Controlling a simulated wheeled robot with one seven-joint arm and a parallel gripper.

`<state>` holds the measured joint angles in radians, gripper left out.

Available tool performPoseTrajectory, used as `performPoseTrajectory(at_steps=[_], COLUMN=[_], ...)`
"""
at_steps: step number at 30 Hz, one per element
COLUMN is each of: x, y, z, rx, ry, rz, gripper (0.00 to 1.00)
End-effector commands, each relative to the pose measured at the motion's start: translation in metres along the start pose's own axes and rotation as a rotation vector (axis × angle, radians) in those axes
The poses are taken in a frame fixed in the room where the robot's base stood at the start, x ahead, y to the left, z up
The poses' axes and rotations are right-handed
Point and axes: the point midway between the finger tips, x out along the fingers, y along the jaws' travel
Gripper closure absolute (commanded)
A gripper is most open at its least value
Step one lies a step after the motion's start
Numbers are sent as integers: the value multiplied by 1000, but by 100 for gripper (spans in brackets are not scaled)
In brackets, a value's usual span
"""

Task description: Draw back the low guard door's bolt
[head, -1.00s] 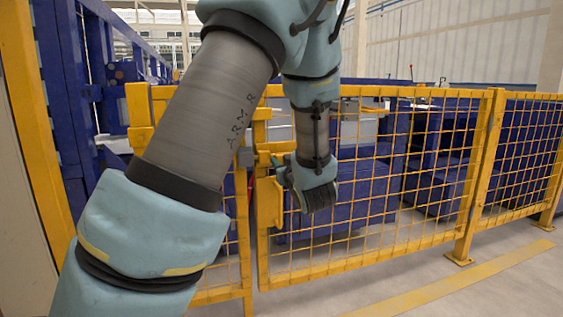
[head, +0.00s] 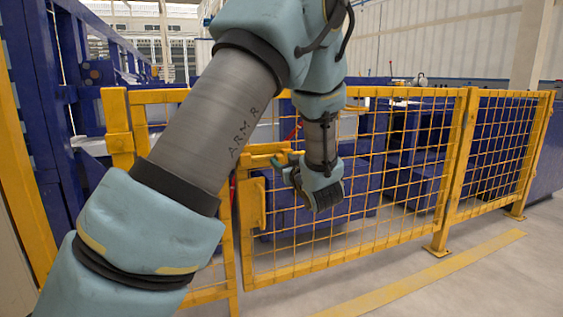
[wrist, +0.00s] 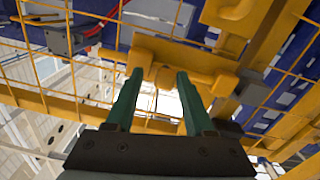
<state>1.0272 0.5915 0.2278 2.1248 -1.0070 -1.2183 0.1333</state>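The low guard door (head: 345,262) is a yellow mesh panel. Its yellow bolt (head: 279,161) lies level near the door's top left, above a yellow plate (head: 252,204). My gripper (head: 290,168) is at the bolt's right part in the head view, its fingers small and partly hidden. In the wrist view, the green fingers of my gripper (wrist: 159,76) stand apart with the yellow handle of the bolt (wrist: 162,76) between their tips. The bolt's bar (wrist: 205,70) runs right toward a grey block (wrist: 251,90).
A yellow post (head: 452,185) and another mesh fence panel (head: 505,150) stand to the right. Blue machinery (head: 410,180) is behind the fence. The grey floor in front is clear, with a yellow stripe (head: 430,278). My arm hides part of the fence at the left.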

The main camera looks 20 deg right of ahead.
Motion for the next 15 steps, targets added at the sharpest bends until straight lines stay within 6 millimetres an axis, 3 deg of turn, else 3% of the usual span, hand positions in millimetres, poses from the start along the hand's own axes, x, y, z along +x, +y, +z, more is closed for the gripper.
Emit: performPoseTrajectory(at_steps=[3, 10, 15], x=[0, 0, -16], y=[-1, -2, 0], z=[0, 0, -1], rx=[0, 1, 1], ry=[0, 0, -1], rz=[-2, -4, -1], gripper=[35, 35, 35])
